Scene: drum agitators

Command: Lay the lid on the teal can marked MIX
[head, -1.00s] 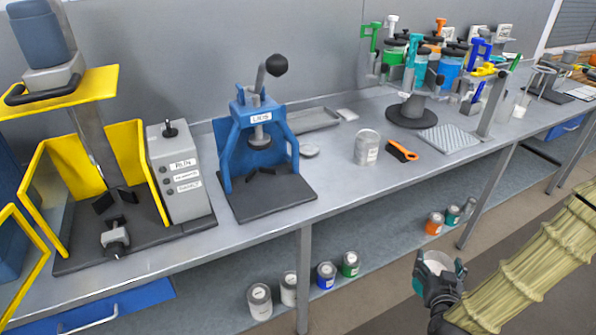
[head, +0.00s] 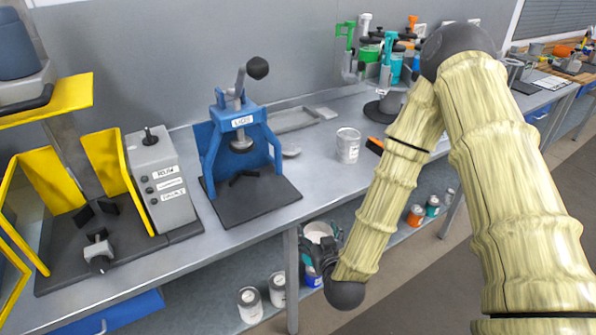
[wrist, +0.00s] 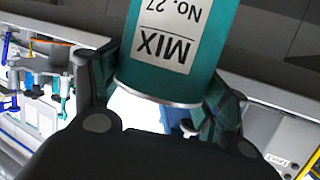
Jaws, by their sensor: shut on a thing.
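The teal can marked MIX, No. 27 (wrist: 172,45), is held between the two fingers of my gripper (wrist: 160,95) in the wrist view, with its label upside down there. In the head view my gripper (head: 322,256) is in front of the bench edge, low, over the lower shelf. The can (head: 318,231) shows its open top and pale inside there. A flat round grey disc, which looks like the lid (head: 291,152), lies on the bench just right of the blue press marked LIDS (head: 240,122). My gripper is well apart from it.
A grey can (head: 347,146) stands on the bench right of the disc. The yellow-guarded machine (head: 108,160) fills the left end. Pale cans (head: 250,305) stand on the lower shelf. The bench front between press and grey can is clear. My arm hides part of the right side.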

